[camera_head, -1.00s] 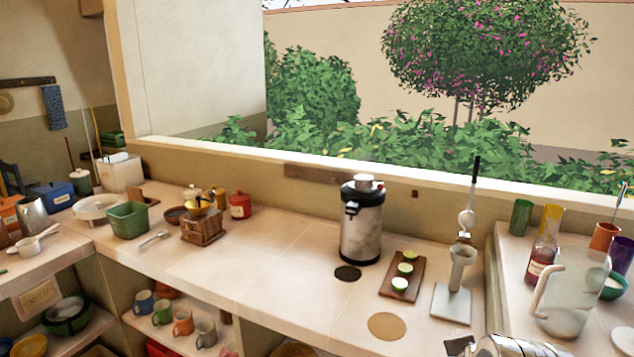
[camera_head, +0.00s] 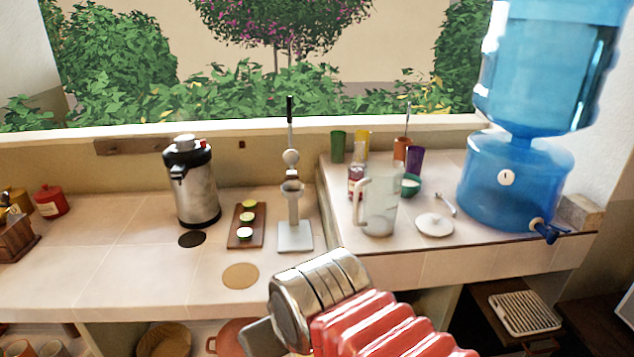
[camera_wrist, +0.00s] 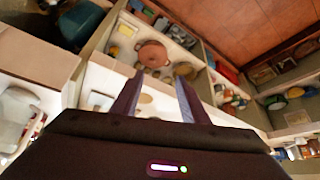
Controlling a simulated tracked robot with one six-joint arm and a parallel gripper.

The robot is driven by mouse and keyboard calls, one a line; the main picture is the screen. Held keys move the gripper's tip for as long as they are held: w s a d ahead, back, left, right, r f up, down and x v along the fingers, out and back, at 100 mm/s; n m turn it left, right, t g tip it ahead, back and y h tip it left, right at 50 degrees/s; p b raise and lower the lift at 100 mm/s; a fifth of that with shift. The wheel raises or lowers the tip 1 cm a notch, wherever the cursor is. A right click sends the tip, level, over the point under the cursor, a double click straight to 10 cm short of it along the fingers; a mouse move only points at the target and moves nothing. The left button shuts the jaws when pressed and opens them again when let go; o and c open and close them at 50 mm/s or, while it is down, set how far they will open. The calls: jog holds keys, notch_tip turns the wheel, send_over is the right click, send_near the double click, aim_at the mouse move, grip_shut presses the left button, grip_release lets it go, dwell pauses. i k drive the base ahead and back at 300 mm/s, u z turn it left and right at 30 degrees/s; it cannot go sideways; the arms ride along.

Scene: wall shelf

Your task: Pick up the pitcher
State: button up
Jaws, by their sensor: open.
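The pitcher (camera_head: 379,212) is clear, pale glass with a handle on its left side. It stands upright on the raised tiled counter at centre right in the head view. My gripper (camera_wrist: 158,98) is open and empty in the wrist view, with its two dark fingers apart. In the head view my arm reaches in from the bottom, in front of and below the counter edge. The gripper is apart from the pitcher. A pale, see-through shape at the left edge of the wrist view may be the pitcher, but I cannot tell.
Close around the pitcher are a red bottle (camera_head: 355,183), a green bowl (camera_head: 410,186), a purple cup (camera_head: 415,160) and a white lid (camera_head: 434,225). A blue water dispenser (camera_head: 515,185) stands to the right. A citrus press (camera_head: 293,238) stands left on the lower counter.

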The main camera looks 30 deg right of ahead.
aim_at(382, 182)
jog(key=z, duration=0.25)
jog(key=k, duration=1.1)
jog(key=z, duration=0.6)
jog(key=i, duration=1)
jog(key=z, duration=0.05)
